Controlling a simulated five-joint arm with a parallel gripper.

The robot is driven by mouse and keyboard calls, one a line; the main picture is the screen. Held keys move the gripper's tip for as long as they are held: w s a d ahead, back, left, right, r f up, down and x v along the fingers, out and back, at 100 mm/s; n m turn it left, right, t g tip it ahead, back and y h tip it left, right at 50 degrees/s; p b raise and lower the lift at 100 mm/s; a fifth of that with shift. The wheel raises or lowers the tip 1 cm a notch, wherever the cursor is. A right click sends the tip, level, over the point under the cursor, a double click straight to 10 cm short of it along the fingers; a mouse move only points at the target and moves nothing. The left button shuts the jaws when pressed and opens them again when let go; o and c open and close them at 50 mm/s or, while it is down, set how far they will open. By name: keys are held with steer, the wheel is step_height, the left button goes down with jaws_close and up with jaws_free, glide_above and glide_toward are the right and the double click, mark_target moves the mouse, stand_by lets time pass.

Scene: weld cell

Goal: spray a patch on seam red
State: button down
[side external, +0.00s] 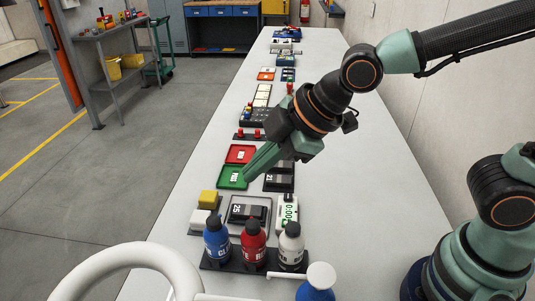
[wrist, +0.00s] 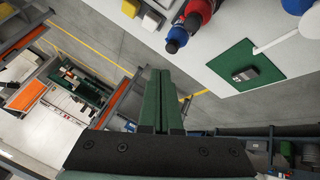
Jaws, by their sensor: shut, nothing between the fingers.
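My gripper (side external: 249,175) is shut and empty. Its green fingers reach down to the left, with the tips over or beside the green tray in the side view. In the wrist view, my gripper (wrist: 162,74) shows two closed fingers side by side. A red tray (side external: 240,153) lies just behind the green tray (side external: 232,178). A blue bottle (side external: 217,243), a red bottle (side external: 253,245) and a white bottle (side external: 291,246) stand upright in a dark rack at the front. A blue container with a white top (side external: 317,284) is partly cut off. I cannot tell which thing is seam red.
A scale with a green display (side external: 287,213), a grey tray with a dark block (side external: 248,214) and a yellow block (side external: 208,198) crowd the bench behind the bottles. A white curved tube (side external: 140,252) is at the front left. The bench's right side is mostly clear.

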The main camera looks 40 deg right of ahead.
steer(key=shift+a+f, duration=0.1)
stand_by(0.3)
glide_toward(257, 223)
steer(key=shift+w+a+f, duration=0.55)
steer(key=shift+w+f, duration=0.05)
steer(key=shift+w, duration=0.2)
steer(key=shift+w+a+f, duration=0.55)
steer(key=shift+w, duration=0.25)
steer(key=shift+w+a+f, duration=0.6)
steer(key=shift+w, duration=0.2)
steer(key=shift+f, duration=0.1)
steer(key=shift+w+d+f, duration=0.1)
steer(key=shift+f, duration=0.25)
steer(key=shift+f, duration=0.5)
stand_by(0.8)
steer(key=shift+r, duration=0.95)
